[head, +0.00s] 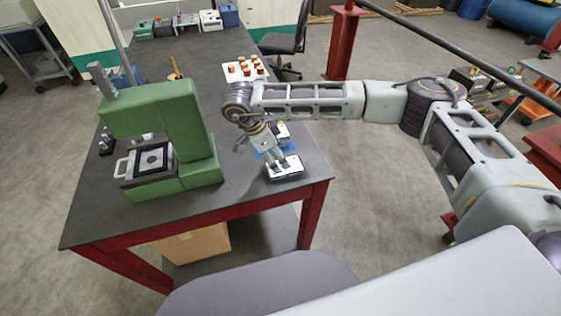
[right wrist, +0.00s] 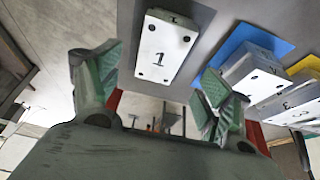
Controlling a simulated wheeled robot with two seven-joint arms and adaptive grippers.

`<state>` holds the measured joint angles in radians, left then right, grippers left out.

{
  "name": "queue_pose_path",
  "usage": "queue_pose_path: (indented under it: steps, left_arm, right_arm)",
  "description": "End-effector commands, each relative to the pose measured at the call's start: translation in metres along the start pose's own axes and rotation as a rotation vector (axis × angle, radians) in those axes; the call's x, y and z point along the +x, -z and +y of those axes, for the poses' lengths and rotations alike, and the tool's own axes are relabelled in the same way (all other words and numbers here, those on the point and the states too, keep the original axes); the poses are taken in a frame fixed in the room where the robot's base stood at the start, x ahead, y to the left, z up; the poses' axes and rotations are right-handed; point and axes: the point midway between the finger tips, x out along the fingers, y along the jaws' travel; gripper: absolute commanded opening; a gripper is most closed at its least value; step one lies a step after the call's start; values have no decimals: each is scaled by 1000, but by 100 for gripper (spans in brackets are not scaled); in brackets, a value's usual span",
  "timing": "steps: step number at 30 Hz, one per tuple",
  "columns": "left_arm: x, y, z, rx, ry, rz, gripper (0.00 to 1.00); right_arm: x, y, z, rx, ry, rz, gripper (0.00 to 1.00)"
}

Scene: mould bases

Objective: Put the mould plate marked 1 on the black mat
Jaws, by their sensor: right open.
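The white mould plate marked 1 (right wrist: 165,48) lies on the dark table top, ahead of my right fingertips in the right wrist view. In the head view a pale plate (head: 288,171) lies near the table's front right corner, just below my right gripper (head: 277,158). My right gripper also shows in the right wrist view (right wrist: 160,84), its green-padded fingers wide apart with nothing between them. My left gripper is not in view.
Beside plate 1, a blue mat (right wrist: 235,42) carries another plate (right wrist: 253,74); a further numbered plate (right wrist: 292,108) and a yellow mat (right wrist: 305,67) are to its right. A green press (head: 160,120) stands left on the table. A white tray (head: 243,71) of brown pieces lies behind.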

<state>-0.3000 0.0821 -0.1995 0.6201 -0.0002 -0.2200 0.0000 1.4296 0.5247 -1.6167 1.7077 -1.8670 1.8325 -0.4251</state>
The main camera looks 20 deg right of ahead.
Motion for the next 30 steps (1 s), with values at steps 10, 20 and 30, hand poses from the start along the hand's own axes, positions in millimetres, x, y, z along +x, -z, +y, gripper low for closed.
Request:
queue_pose_path:
  steps: [10, 20, 30]
  left_arm:
    - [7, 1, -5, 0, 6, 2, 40]
    - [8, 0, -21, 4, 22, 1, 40]
    - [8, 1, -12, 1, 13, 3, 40]
  right_arm:
    - [-48, -1, 0, 0, 2, -1, 78]
    - [-62, 0, 0, 1, 0, 0, 78]
    - [-62, 0, 0, 0, 0, 0, 78]
